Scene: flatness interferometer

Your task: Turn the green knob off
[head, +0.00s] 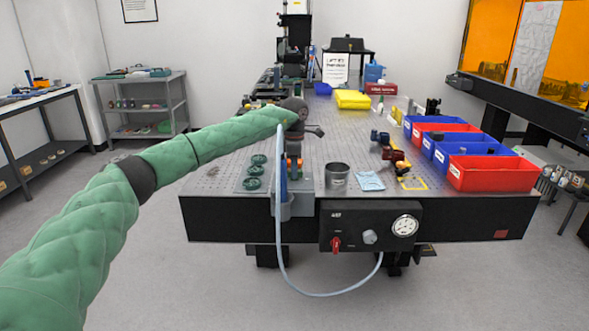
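Several round green knob-like discs (254,171) sit on a grey plate near the table's front left; I cannot tell which way any is turned. I see no green knob on this panel. My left arm, in a green quilted sleeve, reaches over the table. My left gripper (313,131) is above and to the right of the green discs, apart from them; its fingers are too small to read. My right gripper is out of view.
The perforated table (220,180) holds red and blue bins (492,172) at right and a metal cup (337,174) near the front. A grey holder (297,204) is on the front edge. A pale hose (310,293) loops below it to the panel. The front floor is clear.

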